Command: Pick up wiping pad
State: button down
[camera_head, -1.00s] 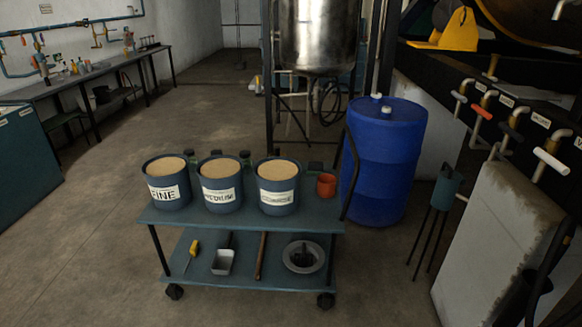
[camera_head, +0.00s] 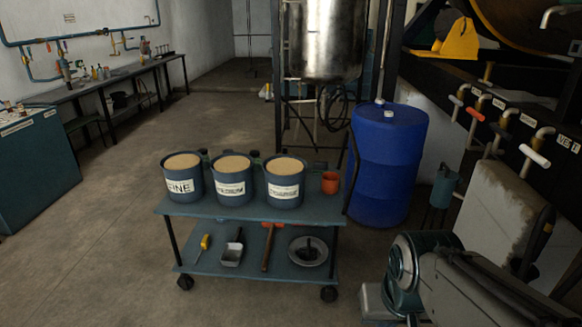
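I cannot make out a wiping pad for certain in this view. My arm (camera_head: 450,285) enters at the lower right, in front of the pale block. Its end with the fingertips does not show, so nothing can be seen in my gripper. A teal cart (camera_head: 235,209) stands in the middle. Its lower shelf (camera_head: 200,266) holds a yellow-handled tool (camera_head: 205,242), a metal scoop (camera_head: 232,254), a long-handled tool (camera_head: 268,245) and a round metal pan (camera_head: 307,258) with a dark object in it.
Three sand-filled tubs, the first labelled FINE (camera_head: 183,177), and an orange cup (camera_head: 330,183) stand on the cart. A blue drum (camera_head: 385,180) is close at right. A pipe-and-valve wall lines the right. A workbench (camera_head: 120,75) runs at left. Floor left of the cart is clear.

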aim_at(319, 167)
jog(key=u, duration=0.2)
jog(key=i, duration=1.75)
